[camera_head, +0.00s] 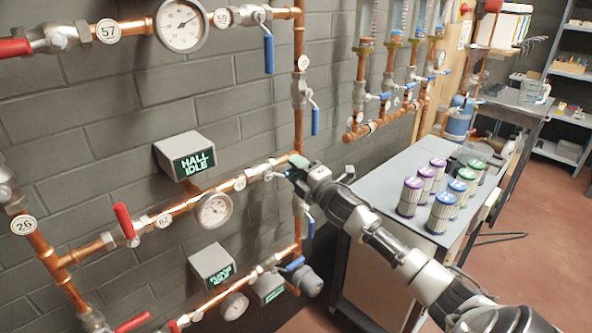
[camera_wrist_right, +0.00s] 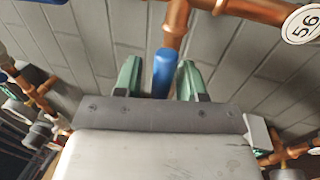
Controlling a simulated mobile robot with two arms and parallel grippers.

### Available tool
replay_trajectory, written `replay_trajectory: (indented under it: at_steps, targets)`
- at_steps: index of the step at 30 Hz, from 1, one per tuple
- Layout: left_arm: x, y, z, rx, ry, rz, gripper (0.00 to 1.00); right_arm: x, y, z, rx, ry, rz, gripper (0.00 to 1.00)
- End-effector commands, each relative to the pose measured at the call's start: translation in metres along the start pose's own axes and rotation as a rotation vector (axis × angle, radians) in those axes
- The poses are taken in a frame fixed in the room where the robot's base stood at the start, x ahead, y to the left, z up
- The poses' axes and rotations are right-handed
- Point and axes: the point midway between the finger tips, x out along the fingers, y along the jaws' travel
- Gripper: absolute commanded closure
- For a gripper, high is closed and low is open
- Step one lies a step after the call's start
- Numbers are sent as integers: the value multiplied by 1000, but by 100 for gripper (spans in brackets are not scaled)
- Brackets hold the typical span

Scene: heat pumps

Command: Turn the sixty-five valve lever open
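My right gripper (camera_head: 296,168) is at the pipework on the wall, at the right end of the middle copper pipe, and hides the valve there. In the right wrist view its two green fingers (camera_wrist_right: 158,80) are apart. A blue valve lever (camera_wrist_right: 163,70) stands between them, close to the right finger; I cannot tell whether they touch. No tag reading 65 is legible, so I cannot confirm which valve this lever belongs to. My left gripper is not in view.
A tag (camera_wrist_right: 301,24) seems to read 56. Blue levers (camera_head: 269,52) and (camera_head: 315,119) hang above my gripper. A gauge (camera_head: 214,210) and a display box (camera_head: 186,157) are to the left.

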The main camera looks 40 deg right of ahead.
Motion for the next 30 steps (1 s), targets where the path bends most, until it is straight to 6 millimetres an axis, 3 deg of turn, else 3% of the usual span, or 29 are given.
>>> replay_trajectory:
  at_steps: [13, 30]
  targets:
    - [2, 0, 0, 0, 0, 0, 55, -9, -3, 0, 7, -1, -3, 55]
    - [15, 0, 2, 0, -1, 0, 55, -97, -2, 0, 6, -1, -2, 55]
